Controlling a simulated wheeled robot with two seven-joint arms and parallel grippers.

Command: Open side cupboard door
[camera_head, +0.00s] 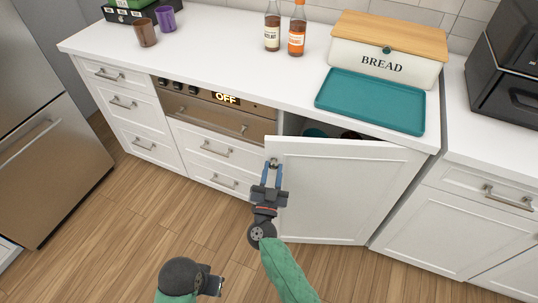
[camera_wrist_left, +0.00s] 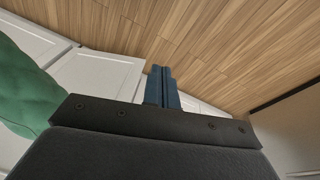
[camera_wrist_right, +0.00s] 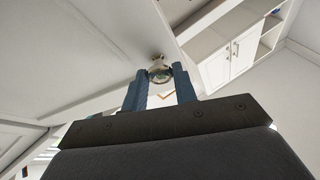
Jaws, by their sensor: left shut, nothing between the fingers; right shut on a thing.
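The side cupboard door (camera_head: 345,185) is white and stands partly open, its left edge swung out from the cabinet, hinged on the right. A dark gap shows above its top edge, with a teal item (camera_head: 314,132) and a dark item inside. My right gripper (camera_head: 272,168) is shut on the door's knob (camera_wrist_right: 159,72) near the top left corner of the door. The knob shows between the blue fingers in the right wrist view. My left gripper (camera_wrist_left: 162,72) is shut and empty, low over the wooden floor; in the head view only its wrist part shows at the bottom.
A teal tray (camera_head: 370,101), a bread box (camera_head: 385,60) and two bottles (camera_head: 272,28) stand on the white counter. Two mugs (camera_head: 145,33) are at the back left. A steel fridge (camera_head: 40,125) stands at the left. Wooden floor before the drawers is clear.

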